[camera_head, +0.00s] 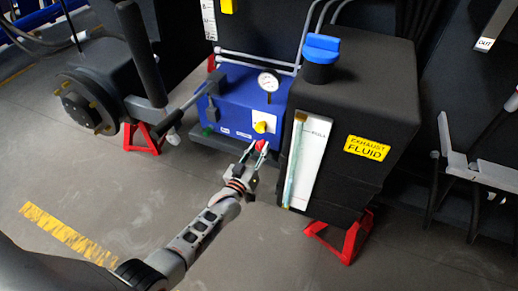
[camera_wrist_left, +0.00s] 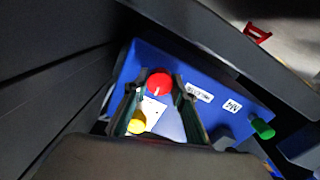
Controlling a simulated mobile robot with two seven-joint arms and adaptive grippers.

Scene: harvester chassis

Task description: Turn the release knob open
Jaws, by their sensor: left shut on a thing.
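The red release knob (camera_head: 262,145) is on the lower front of the blue box (camera_head: 232,92). In the left wrist view the red knob (camera_wrist_left: 158,80) shows between the fingertips, with a small white mark on it. My left gripper (camera_head: 256,157) reaches up from below and is shut on the red knob; its fingers (camera_wrist_left: 156,92) lie on either side of it. A yellow knob (camera_head: 260,127) on a white plate sits just above the red one. The finger contact is partly hidden. My right gripper is not in view.
A black exhaust fluid tank (camera_head: 352,110) with a blue cap (camera_head: 321,48) stands close on the right. A gauge (camera_head: 268,81) tops the blue box. A green knob (camera_wrist_left: 262,128) is at the box's far end. A red stand (camera_head: 148,138) is left. Floor in front is clear.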

